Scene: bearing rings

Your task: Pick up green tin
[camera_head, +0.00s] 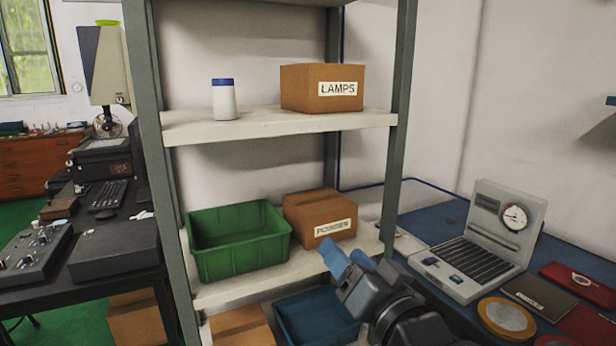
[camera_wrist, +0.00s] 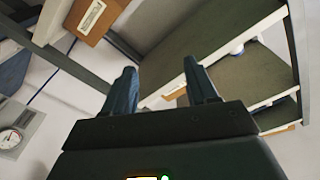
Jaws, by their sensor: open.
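I cannot make out a green tin in either view. The green things I see in the head view are an open plastic crate (camera_head: 240,262) on the lower shelf and a small green item on top of a grey unit at the far left, too small to identify. My gripper (camera_head: 347,254) is open and empty in front of the lower shelf, beside the brown box. In the wrist view my gripper (camera_wrist: 160,68) has its two blue fingers spread apart with nothing between them, pointing towards the shelf unit.
The upper shelf (camera_head: 262,127) holds a white bottle with a blue lid (camera_head: 224,100) and a LAMPS box (camera_head: 322,87). A brown box (camera_head: 319,217) stands beside the crate. A blue crate (camera_head: 315,318) is below. Right, a blue bench holds a gauge instrument (camera_head: 485,240).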

